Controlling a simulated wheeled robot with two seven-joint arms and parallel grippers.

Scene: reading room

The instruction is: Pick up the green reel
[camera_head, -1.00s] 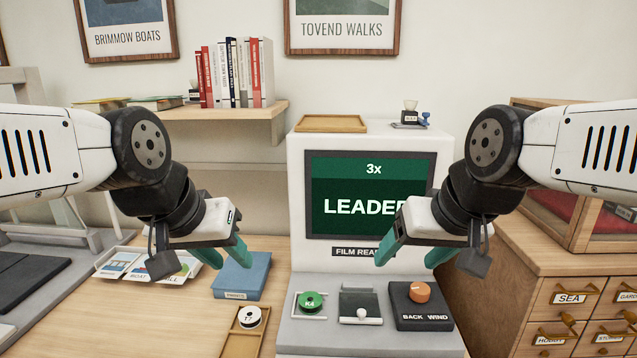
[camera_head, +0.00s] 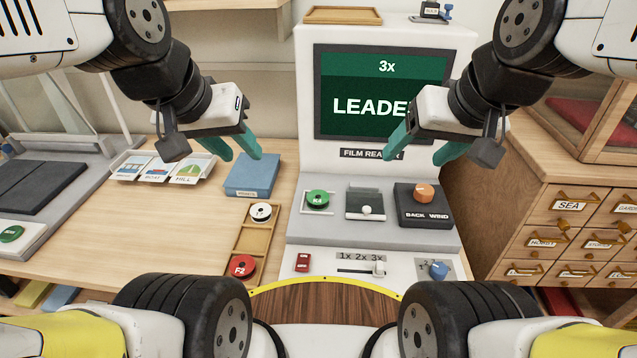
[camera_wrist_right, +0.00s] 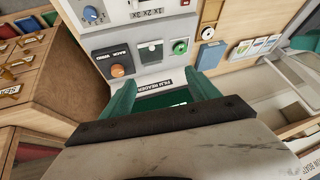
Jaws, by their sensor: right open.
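The green reel (camera_head: 317,199), marked K4, sits on the left plate of the film reader's grey deck. It also shows in the right wrist view (camera_wrist_right: 180,47), beyond the fingers. A second green disc (camera_head: 12,234) lies on a grey unit at the far left; its label is too small to read. My right gripper (camera_head: 417,160) is open and empty in front of the reader's screen, above and to the right of the K4 reel. Its spread teal fingers show in the wrist view (camera_wrist_right: 164,92). My left gripper (camera_head: 238,151) is open and empty above the blue box (camera_head: 252,177).
A wooden tray (camera_head: 239,242) holds a white reel (camera_head: 260,212) and a red reel (camera_head: 241,267). Right of the green reel are a small lever plate (camera_head: 365,204) and an orange BACK WIND knob (camera_head: 424,192). A drawer cabinet (camera_head: 545,190) stands at the right.

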